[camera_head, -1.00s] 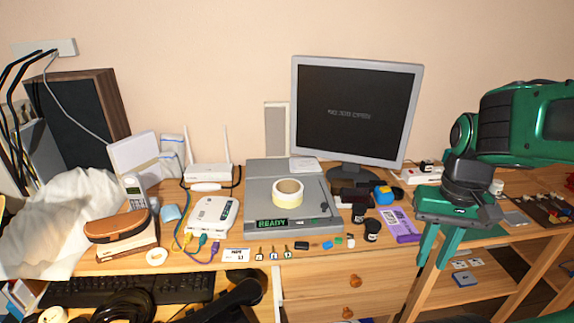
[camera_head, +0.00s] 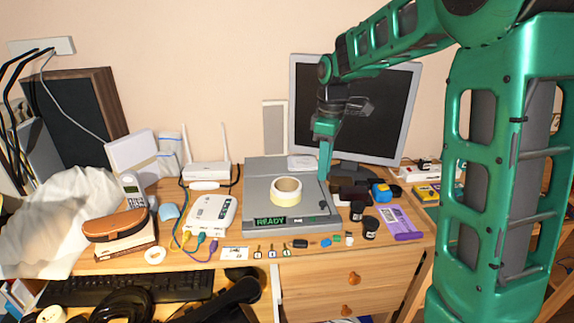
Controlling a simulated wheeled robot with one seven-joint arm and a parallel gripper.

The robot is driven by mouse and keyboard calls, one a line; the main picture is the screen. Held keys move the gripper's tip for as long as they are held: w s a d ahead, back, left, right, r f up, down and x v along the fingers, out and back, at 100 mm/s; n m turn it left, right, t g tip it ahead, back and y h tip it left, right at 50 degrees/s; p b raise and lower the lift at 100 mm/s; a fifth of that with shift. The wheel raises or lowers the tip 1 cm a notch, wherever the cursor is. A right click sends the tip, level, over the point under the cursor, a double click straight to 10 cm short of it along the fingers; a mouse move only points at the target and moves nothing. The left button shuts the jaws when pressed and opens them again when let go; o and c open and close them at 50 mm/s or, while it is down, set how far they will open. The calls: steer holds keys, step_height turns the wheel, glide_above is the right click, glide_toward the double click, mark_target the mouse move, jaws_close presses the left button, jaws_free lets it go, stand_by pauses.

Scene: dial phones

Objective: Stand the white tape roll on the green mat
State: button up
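A cream-white tape roll (camera_head: 286,191) lies flat on top of the grey flat device (camera_head: 262,213) with the green READY display. A smaller white ring (camera_head: 155,255) lies flat at the desk's front left; I cannot tell if it is tape. My gripper (camera_head: 325,178) points down just right of the larger roll in the picture, in front of the monitor. Its fingers overlap from this side, so their opening cannot be told, and no held object shows. I cannot make out a green mat; my arm hides much of the right side.
The monitor (camera_head: 385,120) stands behind my gripper. Black jars (camera_head: 370,227), a dark block (camera_head: 353,194) and a purple packet (camera_head: 400,222) crowd the right. A white router (camera_head: 212,215) and cables stand left. Small keys and tags line the front edge.

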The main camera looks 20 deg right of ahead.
mark_target(289, 195)
steer(key=w+a+f+n, duration=0.3)
steer(key=w+a+n, duration=0.3)
steer(key=w+a, duration=0.2)
steer(key=shift+d+f, duration=0.15)
steer(key=shift+f, duration=4.1)
jaws_close()
steer(key=shift+r, duration=0.15)
steer(key=shift+r, duration=2.4)
